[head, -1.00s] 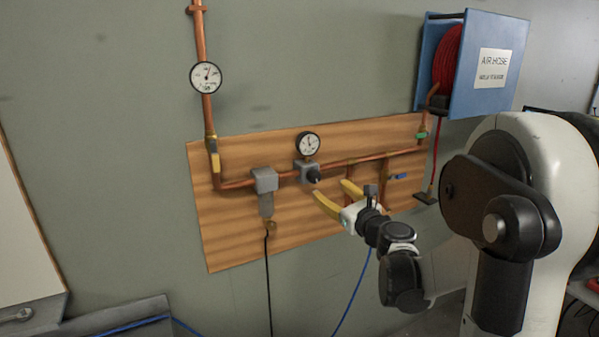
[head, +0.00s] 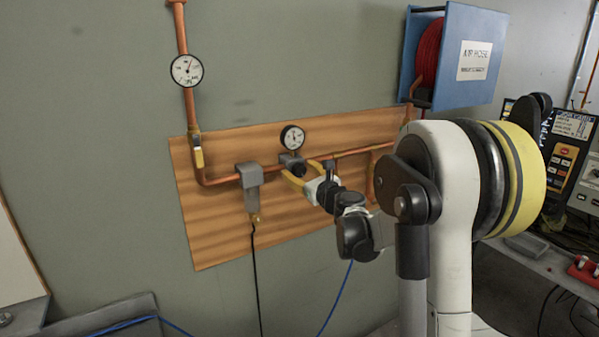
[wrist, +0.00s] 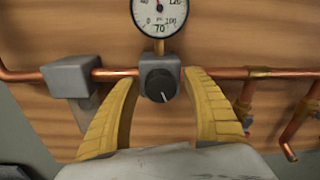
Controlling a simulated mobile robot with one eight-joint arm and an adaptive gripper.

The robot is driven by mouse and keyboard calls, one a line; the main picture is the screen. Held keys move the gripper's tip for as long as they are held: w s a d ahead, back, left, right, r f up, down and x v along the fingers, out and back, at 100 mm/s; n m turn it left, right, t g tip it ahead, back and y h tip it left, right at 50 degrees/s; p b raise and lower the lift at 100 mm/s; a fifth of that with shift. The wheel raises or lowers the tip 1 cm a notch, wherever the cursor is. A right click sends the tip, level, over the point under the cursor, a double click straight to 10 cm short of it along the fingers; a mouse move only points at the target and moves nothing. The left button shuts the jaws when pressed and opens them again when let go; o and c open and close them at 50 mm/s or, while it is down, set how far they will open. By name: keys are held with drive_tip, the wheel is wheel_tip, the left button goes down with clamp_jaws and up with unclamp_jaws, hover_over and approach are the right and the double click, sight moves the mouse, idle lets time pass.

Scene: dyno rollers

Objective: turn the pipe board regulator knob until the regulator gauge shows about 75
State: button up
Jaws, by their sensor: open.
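The regulator knob (wrist: 160,85) is black and round with a pale pointer line aimed down and slightly right; it also shows in the head view (head: 298,170). It sits on a grey regulator body (wrist: 169,61). My gripper (wrist: 162,76), also in the head view (head: 304,171), is open, with one yellow finger on each side of the knob and gaps between. The regulator gauge (wrist: 159,14) stands above on a brass stem, its top cut off; a large 70 shows at the bottom of its dial. The whole gauge shows in the head view (head: 293,138), too small to read.
Copper pipe (wrist: 118,72) runs across the wooden board (head: 207,235). A grey filter block (wrist: 69,77) is left of the regulator. Branch pipes with valves (wrist: 248,108) are to the right. A second gauge (head: 187,71) and a blue hose reel box (head: 455,55) are farther off.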

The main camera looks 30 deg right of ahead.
drive_tip(key=c, duration=1.2)
drive_tip(key=shift+m, duration=1.2)
drive_tip(key=o, duration=1.2)
drive_tip(key=s, duration=1.2)
